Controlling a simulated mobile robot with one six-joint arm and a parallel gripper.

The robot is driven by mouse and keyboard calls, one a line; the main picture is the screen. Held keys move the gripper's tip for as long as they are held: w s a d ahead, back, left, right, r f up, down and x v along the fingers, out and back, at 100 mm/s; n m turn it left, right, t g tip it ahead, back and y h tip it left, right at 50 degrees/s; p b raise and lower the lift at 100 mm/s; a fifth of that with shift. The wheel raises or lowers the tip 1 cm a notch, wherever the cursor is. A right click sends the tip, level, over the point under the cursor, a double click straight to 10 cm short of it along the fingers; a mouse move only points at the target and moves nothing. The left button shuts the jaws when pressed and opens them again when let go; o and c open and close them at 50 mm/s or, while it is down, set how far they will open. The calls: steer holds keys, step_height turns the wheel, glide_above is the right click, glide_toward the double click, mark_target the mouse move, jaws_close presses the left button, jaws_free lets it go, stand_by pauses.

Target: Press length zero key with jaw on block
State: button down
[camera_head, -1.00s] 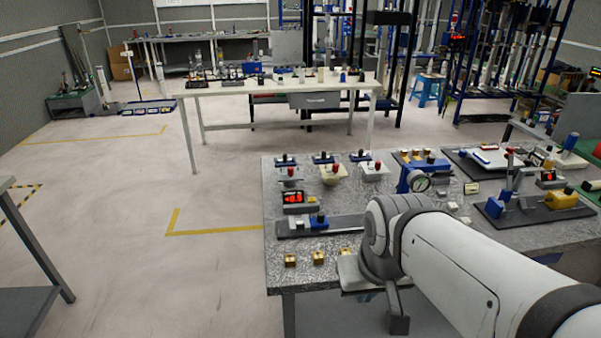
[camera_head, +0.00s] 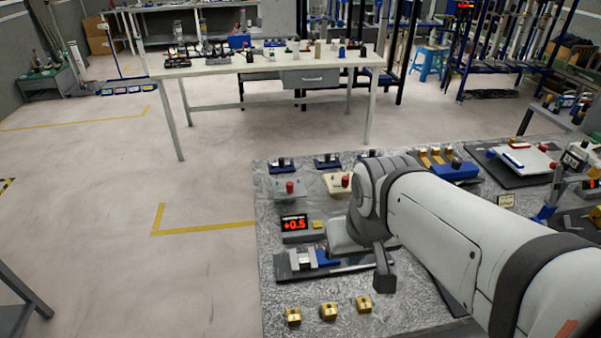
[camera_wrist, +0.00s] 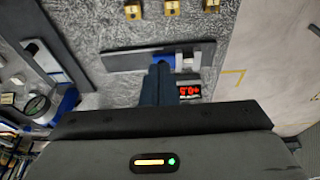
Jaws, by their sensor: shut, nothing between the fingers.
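The length gauge is a dark rail (camera_head: 350,268) with a pale block (camera_head: 304,259) and a blue jaw (camera_head: 328,257) beside it. I cannot tell if jaw and block touch. Behind it stands a grey display box (camera_head: 295,237) reading +0.5 in red, with a yellow key (camera_head: 318,224) on its right. In the wrist view the red digits (camera_wrist: 189,91) show beside my gripper (camera_wrist: 160,68). Its fingers are shut and empty, with tips over or near the blue jaw. The key is not visible there.
Several brass blocks (camera_head: 329,311) lie along the front of the speckled bench (camera_head: 275,300). Red-knobbed fixtures (camera_head: 289,187) stand behind the display. More devices fill the right side, including a dark board with a white plate (camera_head: 520,160). Open floor lies to the left.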

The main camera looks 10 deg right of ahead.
steer(key=shift+s, duration=0.15)
steer(key=w+a+m+y+p, duration=0.3)
steer(key=w+a+m+y, duration=0.2)
steer(key=w+m, duration=0.45)
steer(key=w+d+f+m+t+p, duration=0.1)
steer(key=w+d+f+m+t, duration=0.1)
steer(key=w, duration=0.5)
steer(key=w+d+f+m+t+y+p, duration=0.1)
steer(key=w+d+f+m, duration=0.2)
steer(key=w+m, duration=0.4)
steer(key=shift+w+f+t+p, duration=0.35)
steer(key=shift+f+t+p, duration=0.05)
steer(key=shift+f, duration=0.05)
steer(key=shift+f, duration=0.15)
steer(key=b, duration=0.5)
glide_above(321, 226)
step_height(321, 226, down, 7)
steer(key=shift+f, duration=0.1)
steer(key=shift+f+b, duration=0.7)
steer(key=shift+b, duration=0.3)
